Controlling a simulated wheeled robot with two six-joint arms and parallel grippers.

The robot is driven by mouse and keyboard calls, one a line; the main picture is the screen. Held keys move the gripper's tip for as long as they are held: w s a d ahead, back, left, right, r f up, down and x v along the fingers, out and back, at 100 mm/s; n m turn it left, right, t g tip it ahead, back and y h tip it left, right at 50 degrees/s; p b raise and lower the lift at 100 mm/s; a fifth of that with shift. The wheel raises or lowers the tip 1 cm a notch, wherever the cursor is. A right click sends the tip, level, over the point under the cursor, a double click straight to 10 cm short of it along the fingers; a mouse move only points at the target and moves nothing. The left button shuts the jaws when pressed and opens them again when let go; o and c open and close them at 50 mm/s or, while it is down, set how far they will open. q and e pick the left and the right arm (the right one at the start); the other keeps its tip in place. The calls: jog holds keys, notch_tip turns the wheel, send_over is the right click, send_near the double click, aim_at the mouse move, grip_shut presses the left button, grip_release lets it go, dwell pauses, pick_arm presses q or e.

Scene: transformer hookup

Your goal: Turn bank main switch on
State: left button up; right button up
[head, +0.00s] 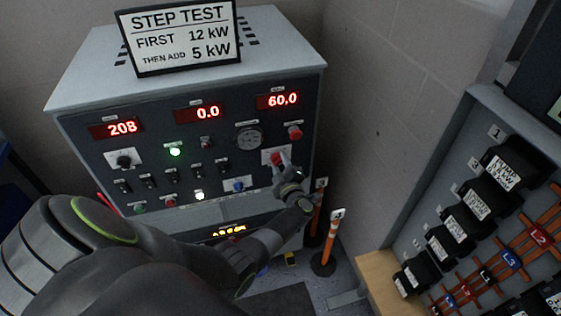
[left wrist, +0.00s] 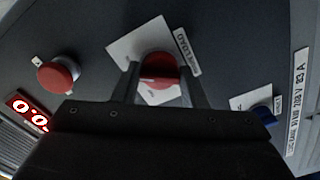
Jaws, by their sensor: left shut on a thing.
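A red rotary switch knob (head: 275,158) on a white plate sits at the lower right of the load bank's dark front panel (head: 222,160). The red knob also shows in the left wrist view (left wrist: 160,66), with a plate label that reads in part "LOAD". My left gripper (head: 283,165) reaches the panel and is shut on this knob, one finger on each side of it. The gripper body hides the knob's lower part, and I cannot clearly read its position marks. My right gripper is not in view.
A red mushroom button (head: 295,132) is just above right, and a blue knob (head: 239,185) lower left. Red displays read 208, 0.0 and 60.0. Green (head: 175,150) and white (head: 199,196) lamps glow. A step test sign (head: 180,36) stands on top. Orange posts (head: 330,240) stand at right.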

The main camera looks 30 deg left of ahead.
pick_arm(q)
jog(key=shift+m+p, duration=0.4)
jog(key=shift+m, duration=0.8)
jog(key=o, duration=1)
jog(key=shift+c, duration=0.2)
jog(key=p+v, duration=0.4)
jog(key=v, duration=1.3)
jog(key=shift+s+p, duration=0.2)
jog(key=shift+p, duration=0.1)
